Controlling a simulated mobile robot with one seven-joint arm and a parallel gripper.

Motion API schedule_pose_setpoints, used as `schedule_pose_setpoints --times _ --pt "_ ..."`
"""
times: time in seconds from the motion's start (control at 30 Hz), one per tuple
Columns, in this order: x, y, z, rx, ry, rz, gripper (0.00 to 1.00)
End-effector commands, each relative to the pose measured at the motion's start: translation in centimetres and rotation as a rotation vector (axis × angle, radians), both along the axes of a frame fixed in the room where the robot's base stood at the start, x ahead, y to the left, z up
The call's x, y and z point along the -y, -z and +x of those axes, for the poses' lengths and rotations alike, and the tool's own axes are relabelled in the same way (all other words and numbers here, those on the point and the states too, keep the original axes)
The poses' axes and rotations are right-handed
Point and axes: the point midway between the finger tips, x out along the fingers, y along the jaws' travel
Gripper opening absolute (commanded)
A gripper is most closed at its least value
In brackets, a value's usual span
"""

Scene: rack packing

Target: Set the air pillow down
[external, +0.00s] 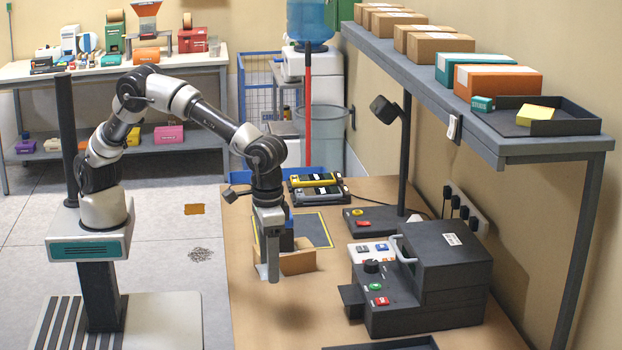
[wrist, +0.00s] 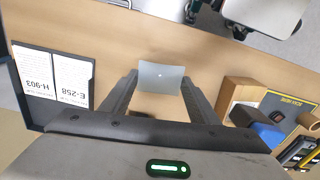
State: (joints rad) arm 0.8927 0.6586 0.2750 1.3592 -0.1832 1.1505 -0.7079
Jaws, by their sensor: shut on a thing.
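The air pillow (wrist: 162,78) is a pale grey-blue sheet between the two fingers of my gripper (wrist: 160,92) in the wrist view. My gripper is shut on it. In the external view my gripper (external: 273,274) points down over the wooden table, and a pale bit of the pillow (external: 262,271) shows beside the fingers. An open cardboard box (external: 300,263) stands behind the gripper and is partly hidden by it. In the wrist view the box (wrist: 238,94) is to the right of the fingers, with a blue item (wrist: 257,122) at it.
A black machine (external: 430,275) with a handle stands to the right on the table. A dark tray (wrist: 35,108) holds two labelled white cards. A yellow-edged dark mat (external: 318,229) lies behind the box. A loaded shelf (external: 485,130) overhangs the right side.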

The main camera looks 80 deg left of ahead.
Motion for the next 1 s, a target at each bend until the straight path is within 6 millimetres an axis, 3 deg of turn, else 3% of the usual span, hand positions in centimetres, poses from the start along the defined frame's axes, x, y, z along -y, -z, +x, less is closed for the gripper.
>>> schedule_pose_setpoints --times 0.13,0.4,0.57,0.77,0.87,1.0 --pt "0.1 -4.1 0.1 0.006 0.001 -0.005 0.35" --pt "0.0 -9.6 0.1 0.004 0.0 -0.004 0.35" --pt "-2.6 -9.3 2.3 0.002 -0.061 0.0 0.34" --pt "-7.1 -9.3 5.5 0.001 -0.16 -0.001 0.35" --pt "-10.4 -9.3 7.6 0.001 -0.23 0.0 0.35" --pt "-16.8 -9.3 10.6 0.001 -0.356 -0.001 0.34"
